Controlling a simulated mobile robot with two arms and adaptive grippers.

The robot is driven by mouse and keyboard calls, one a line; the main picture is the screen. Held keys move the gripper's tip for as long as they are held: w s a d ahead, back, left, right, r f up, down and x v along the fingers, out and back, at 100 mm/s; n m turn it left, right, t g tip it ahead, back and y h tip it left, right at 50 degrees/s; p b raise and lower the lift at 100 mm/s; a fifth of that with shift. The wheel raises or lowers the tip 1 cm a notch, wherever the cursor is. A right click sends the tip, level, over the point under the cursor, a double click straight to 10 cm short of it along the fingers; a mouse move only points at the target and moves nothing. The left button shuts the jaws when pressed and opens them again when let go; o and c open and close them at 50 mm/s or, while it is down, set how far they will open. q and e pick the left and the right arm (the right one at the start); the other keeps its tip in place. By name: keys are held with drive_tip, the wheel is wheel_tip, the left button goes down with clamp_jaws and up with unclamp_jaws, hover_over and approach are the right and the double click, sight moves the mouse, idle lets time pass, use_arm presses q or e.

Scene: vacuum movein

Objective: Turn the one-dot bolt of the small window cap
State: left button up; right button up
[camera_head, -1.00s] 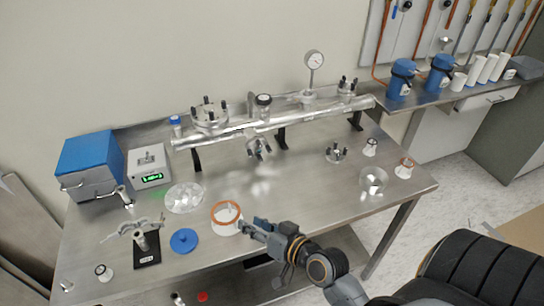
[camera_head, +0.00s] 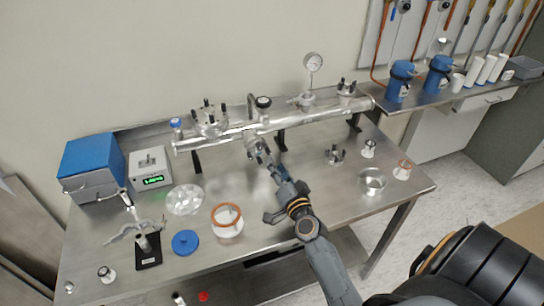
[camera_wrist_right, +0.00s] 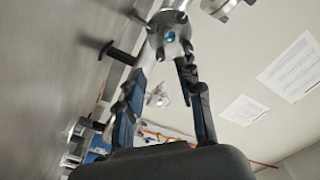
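The small window cap is a round metal flange on the front of the long steel tube (camera_head: 310,118). In the head view my right gripper (camera_head: 262,154) is at it and covers most of it. In the right wrist view the cap (camera_wrist_right: 168,20) faces me, with a small bluish window (camera_wrist_right: 169,38) and several bolts around its rim. The dots on the bolts are too small to read. My right gripper (camera_wrist_right: 161,68) is open, its fingertips just below the cap with a gap between them. Whether a finger touches a bolt cannot be told. My left gripper is not in view.
On the steel table are a glass dish (camera_head: 185,199), an orange-rimmed glass jar (camera_head: 227,228), a blue disc (camera_head: 185,242) and a stand on a black base (camera_head: 148,251). A blue box (camera_head: 90,165) stands at the left.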

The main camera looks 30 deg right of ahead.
sight(270, 154)
drive_tip(key=shift+x, duration=2.3)
clamp_jaws()
